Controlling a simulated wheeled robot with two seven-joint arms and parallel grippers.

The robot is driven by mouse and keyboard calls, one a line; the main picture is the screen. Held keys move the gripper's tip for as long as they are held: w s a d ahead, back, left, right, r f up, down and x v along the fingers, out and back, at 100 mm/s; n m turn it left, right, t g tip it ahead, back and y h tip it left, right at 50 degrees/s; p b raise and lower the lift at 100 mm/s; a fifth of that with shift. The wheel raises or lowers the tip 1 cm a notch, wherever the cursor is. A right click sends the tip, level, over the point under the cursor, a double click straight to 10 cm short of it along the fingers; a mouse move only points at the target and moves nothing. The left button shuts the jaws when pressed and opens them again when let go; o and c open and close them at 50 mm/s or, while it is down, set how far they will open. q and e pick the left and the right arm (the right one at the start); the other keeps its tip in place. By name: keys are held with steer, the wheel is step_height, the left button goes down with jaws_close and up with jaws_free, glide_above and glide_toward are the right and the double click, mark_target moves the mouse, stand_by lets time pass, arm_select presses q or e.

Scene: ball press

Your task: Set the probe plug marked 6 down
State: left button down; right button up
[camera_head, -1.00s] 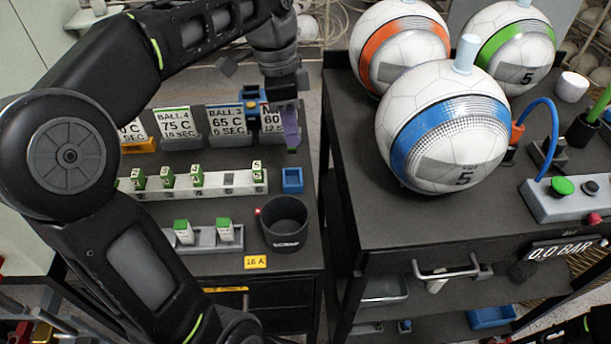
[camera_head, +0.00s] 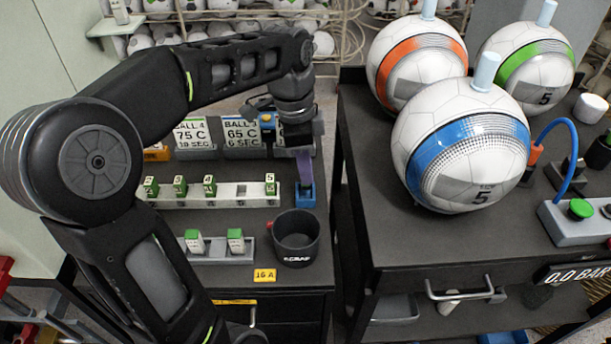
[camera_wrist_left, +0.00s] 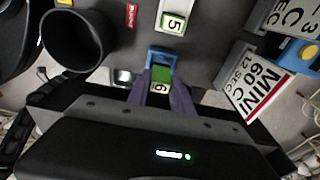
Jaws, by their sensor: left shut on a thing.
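The probe plug marked 6 (camera_wrist_left: 160,80) has a green band and a white face with the number, seen in the left wrist view. My left gripper (camera_wrist_left: 160,92) is shut on it, with a purple finger on each side. The plug is at the small blue holder (camera_wrist_left: 163,54), whose rim shows around its far side. In the head view my left gripper (camera_head: 304,178) points down at the blue holder (camera_head: 306,196), and the plug itself is hidden there. I cannot tell whether the plug rests on the holder's floor. My right gripper is not in view.
A plug marked 5 (camera_head: 270,185) stands at the end of a pale rack (camera_head: 230,196), left of the blue holder. A dark scrap cup (camera_head: 296,240) stands just in front. Sign cards (camera_head: 241,132) stand behind. Balls (camera_head: 465,160) sit on the right cart.

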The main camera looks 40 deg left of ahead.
arm_select(q)
step_height(320, 180, down, 3)
steer(key=shift+f, duration=0.2)
steer(key=shift+f, duration=0.1)
steer(key=shift+f, duration=0.15)
steer(key=c, duration=1.1)
jaws_free()
steer(key=shift+c, duration=0.2)
